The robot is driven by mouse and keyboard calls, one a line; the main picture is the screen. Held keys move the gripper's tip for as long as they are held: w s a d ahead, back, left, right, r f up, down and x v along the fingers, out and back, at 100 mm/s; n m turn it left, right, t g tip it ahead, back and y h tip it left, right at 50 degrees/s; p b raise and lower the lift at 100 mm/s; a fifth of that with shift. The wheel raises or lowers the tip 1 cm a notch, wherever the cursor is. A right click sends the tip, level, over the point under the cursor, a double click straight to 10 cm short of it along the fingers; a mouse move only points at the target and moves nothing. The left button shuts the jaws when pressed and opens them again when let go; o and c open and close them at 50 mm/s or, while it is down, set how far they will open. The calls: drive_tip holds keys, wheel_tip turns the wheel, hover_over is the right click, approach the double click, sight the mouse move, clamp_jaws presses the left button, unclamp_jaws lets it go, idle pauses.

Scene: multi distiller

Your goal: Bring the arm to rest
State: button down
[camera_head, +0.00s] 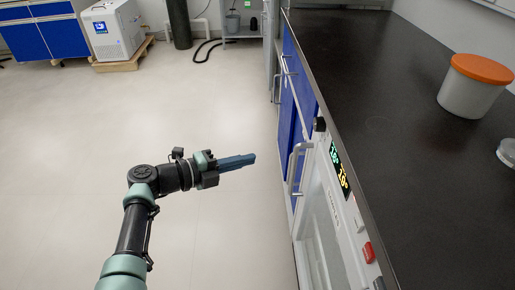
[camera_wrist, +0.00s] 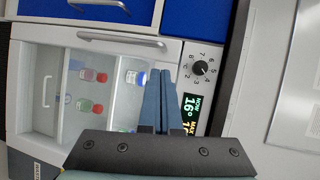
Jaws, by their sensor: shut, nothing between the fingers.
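My gripper (camera_head: 254,158) is in the middle of the head view, at the end of my outstretched arm. It is over open floor, left of the bench front, and points right toward the cabinet with the display. Its blue fingers are together, with nothing between them. In the wrist view the closed fingers (camera_wrist: 157,75) stand in front of the cabinet. A gap to the cabinet front shows in the head view.
The dark bench top (camera_head: 385,120) holds a white tub with an orange lid (camera_head: 474,85). Cabinet handles (camera_head: 296,165) stick out from the front. The glass-fronted cabinet (camera_wrist: 110,95) holds several small bottles. A white machine (camera_head: 113,32) stands at the back left. The floor (camera_head: 60,150) is clear.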

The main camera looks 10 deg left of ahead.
drive_tip(key=shift+s+a, duration=0.3)
drive_tip(key=shift+a, duration=0.05)
